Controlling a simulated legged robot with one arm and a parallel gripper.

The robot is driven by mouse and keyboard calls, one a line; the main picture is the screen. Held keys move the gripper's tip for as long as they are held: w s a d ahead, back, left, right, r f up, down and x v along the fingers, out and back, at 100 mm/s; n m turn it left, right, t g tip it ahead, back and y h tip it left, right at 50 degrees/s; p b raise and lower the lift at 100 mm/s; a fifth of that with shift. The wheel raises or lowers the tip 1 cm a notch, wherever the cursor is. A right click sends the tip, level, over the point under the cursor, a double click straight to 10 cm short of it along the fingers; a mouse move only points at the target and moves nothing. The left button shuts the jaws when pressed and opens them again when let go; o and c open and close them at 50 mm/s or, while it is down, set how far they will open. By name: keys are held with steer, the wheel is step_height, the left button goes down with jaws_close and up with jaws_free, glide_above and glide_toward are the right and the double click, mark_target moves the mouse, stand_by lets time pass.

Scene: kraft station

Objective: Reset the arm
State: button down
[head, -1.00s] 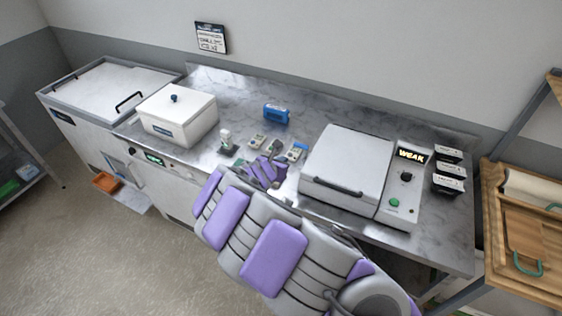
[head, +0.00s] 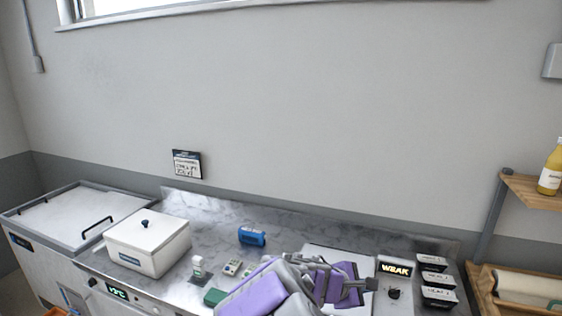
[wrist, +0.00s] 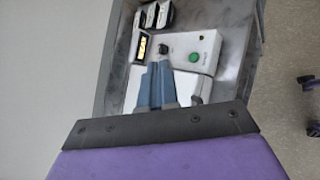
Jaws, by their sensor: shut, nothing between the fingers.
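My arm, with purple pads and grey links, is at the bottom of the head view. It hangs over the front of the counter and covers part of the white press machine (head: 322,254). My gripper (head: 370,284) is in front of that machine in the head view. In the wrist view my gripper (wrist: 158,68) shows its blue-grey fingers together and empty. I cannot tell how far the fingers are from the machine.
A white lidded box (head: 148,243), a blue device (head: 252,236), a small bottle (head: 197,266) and a green item (head: 214,297) are on the counter (head: 215,215). Several black-and-white boxes (head: 437,279) stand at the right. A wooden shelf (head: 530,190) is beyond them.

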steer(key=s+d+f+m+g+y+b, duration=0.1)
steer(key=s+d+m+g+y, duration=0.3)
steer(key=s, duration=0.6)
steer(key=s+f+m+g+b, duration=0.1)
steer(key=s+f+m+b, duration=0.1)
steer(key=s+m, duration=0.6)
steer(key=s+a+f+m+g+y+b, duration=0.1)
steer(key=s+a+f+y, duration=0.1)
steer(key=s+a, duration=0.3)
steer(key=s+a+f+m+g+y+b, duration=0.1)
steer(key=s+a+y, duration=0.3)
steer(key=s, duration=1)
steer(key=shift+a+f+m+g, duration=0.3)
steer(key=shift+a+f+m, duration=0.35)
steer(key=shift+a+m, duration=0.2)
